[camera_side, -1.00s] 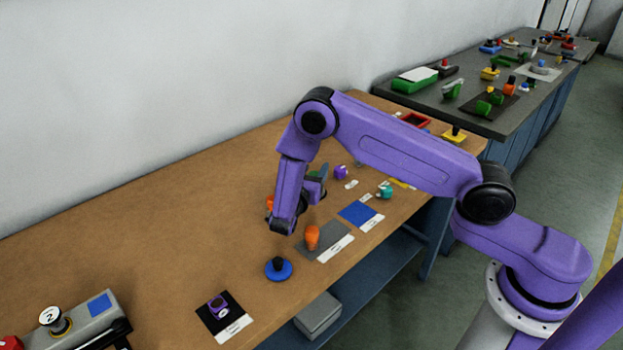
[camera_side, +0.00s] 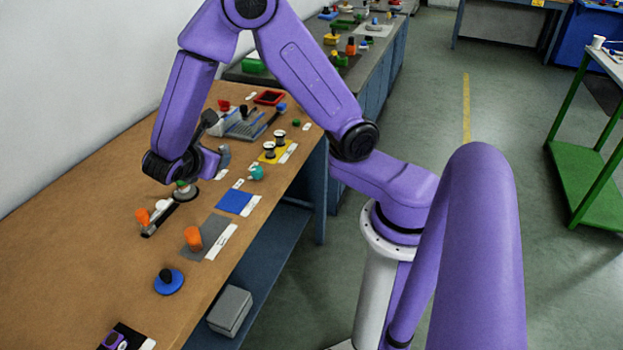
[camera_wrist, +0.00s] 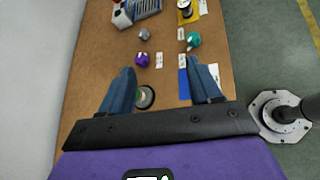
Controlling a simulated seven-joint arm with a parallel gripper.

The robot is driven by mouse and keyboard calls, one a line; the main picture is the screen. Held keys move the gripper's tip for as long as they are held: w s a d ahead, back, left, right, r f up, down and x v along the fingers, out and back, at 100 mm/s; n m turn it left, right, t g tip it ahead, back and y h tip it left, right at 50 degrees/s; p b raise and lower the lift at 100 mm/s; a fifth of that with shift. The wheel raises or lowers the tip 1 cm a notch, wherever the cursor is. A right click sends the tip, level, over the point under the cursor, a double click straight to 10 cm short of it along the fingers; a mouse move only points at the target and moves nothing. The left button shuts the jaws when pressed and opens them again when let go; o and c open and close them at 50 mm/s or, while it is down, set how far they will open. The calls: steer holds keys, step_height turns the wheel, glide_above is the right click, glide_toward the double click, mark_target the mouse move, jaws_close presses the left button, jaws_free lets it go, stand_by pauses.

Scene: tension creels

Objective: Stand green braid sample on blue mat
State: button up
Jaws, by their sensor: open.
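A small green piece (camera_side: 182,185) on a round grey base, which looks like the green braid sample, stands on the wooden bench just below my wrist in the side view. In the wrist view the round base (camera_wrist: 145,98) shows beside the left finger, nearer the palm than the tips. My gripper (camera_wrist: 162,67) is open, with nothing seen held between its blue-grey fingers. The blue mat (camera_side: 235,202) lies flat and bare to the right of the sample. In the wrist view the right finger partly covers the mat (camera_wrist: 184,86).
A teal piece (camera_side: 256,173) sits just beyond the mat. An orange piece (camera_side: 193,237) stands on a grey mat, and a blue-based knob (camera_side: 169,281) is nearer. A purple ball (camera_wrist: 142,60) lies ahead of the left finger. Bare bench lies left of these.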

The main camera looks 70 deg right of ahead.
steer(key=s+a+r+m+g+y, duration=0.1)
steer(key=s+y, duration=0.4)
steer(key=s, duration=0.7)
steer(key=s+a+r+m+g+y, duration=0.2)
steer(key=s+y, duration=0.4)
steer(key=s, duration=0.7)
steer(key=shift+a+r+m+y, duration=0.3)
steer(key=shift+a+m, duration=0.2)
steer(key=shift+m, duration=0.4)
